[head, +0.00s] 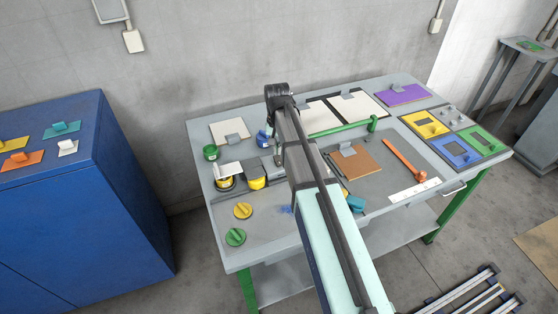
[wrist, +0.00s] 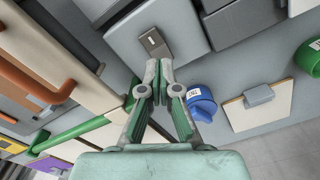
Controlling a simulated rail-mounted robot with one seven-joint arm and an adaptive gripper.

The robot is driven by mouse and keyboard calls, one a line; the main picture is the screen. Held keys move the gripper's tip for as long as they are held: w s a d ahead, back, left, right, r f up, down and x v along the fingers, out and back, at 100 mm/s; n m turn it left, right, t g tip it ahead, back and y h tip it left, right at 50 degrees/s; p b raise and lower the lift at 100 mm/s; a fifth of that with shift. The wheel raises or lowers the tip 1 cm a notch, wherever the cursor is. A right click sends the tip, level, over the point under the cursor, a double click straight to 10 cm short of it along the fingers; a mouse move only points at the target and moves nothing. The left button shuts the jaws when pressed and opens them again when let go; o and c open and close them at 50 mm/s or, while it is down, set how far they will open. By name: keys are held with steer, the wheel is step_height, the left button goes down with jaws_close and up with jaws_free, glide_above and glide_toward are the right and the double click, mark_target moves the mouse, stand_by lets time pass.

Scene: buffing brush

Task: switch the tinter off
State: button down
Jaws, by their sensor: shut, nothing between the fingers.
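What I take to be the tinter is a grey box (wrist: 184,25) at the top middle of the wrist view. A dark grey-brown tab with a small white mark, perhaps its switch (wrist: 154,44), is on its near side. My gripper (wrist: 159,66) is shut and empty, its fingertips right at the tab's lower end. I cannot tell whether they touch it. In the head view the box seems to stand left of my arm, and my fingers are mostly hidden there. Whether the switch is on or off cannot be told.
A blue labelled knob or cup (wrist: 201,103) is close right of my fingers. A green cup (head: 211,152) and a clipped cream panel (head: 230,131) stand nearby. A green bar (head: 341,129) and an orange handle (head: 405,160) lie right of my arm.

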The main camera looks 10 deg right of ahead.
mark_target(278, 159)
steer(key=shift+f+b, duration=0.7)
steer(key=shift+f, duration=0.95)
stand_by(1.2)
steer(key=shift+r+p, duration=2.3)
steer(key=shift+r, duration=1.25)
